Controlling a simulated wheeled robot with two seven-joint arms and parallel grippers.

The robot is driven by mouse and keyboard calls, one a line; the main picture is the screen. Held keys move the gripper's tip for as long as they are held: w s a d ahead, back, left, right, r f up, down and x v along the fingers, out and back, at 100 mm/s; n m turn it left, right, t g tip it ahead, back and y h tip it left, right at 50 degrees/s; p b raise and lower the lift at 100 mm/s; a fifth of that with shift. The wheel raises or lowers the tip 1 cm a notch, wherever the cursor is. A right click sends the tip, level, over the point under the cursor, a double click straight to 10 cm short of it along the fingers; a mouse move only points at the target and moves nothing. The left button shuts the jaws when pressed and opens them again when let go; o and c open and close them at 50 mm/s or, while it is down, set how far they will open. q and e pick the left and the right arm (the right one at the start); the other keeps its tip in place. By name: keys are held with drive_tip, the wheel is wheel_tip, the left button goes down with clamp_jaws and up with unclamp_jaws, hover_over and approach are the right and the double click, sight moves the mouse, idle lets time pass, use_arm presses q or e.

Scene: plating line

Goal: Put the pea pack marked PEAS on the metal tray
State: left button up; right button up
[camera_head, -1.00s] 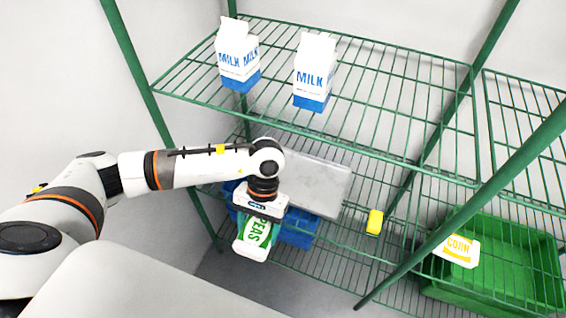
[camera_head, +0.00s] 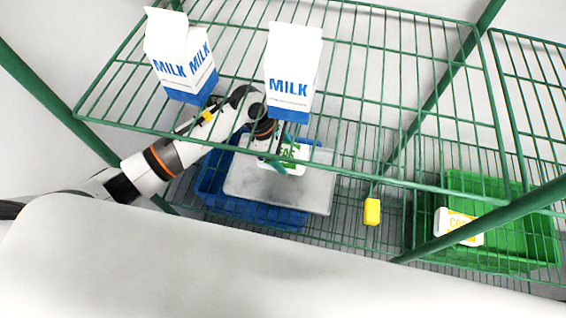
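The white pea pack with green lettering (camera_head: 291,155) is at my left gripper (camera_head: 274,152), over the back part of the grey metal tray (camera_head: 300,196). My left arm reaches in from the left, beneath the upper wire shelf. The gripper appears shut on the pack; its fingers are partly hidden by shelf wires and the milk carton. I cannot tell whether the pack touches the tray. The metal tray lies over a blue crate (camera_head: 215,200) on the lower shelf. My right gripper is not in view.
Two milk cartons (camera_head: 183,57) (camera_head: 292,75) stand on the green upper wire shelf (camera_head: 400,100), above my arm. A yellow block (camera_head: 372,211) is right of the tray. A green crate (camera_head: 490,190) holds a corn pack (camera_head: 458,227). A green post (camera_head: 490,218) crosses in front.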

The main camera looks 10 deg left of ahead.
use_arm(q)
wheel_tip(320, 180, down, 7)
drive_tip(key=shift+f, duration=0.2)
idle(0.3)
drive_tip(key=shift+f, duration=0.15)
drive_tip(key=o, duration=1.2)
drive_tip(key=shift+r, duration=0.25)
drive_tip(key=v, duration=1.2)
drive_tip(key=shift+s+d+f, duration=0.1)
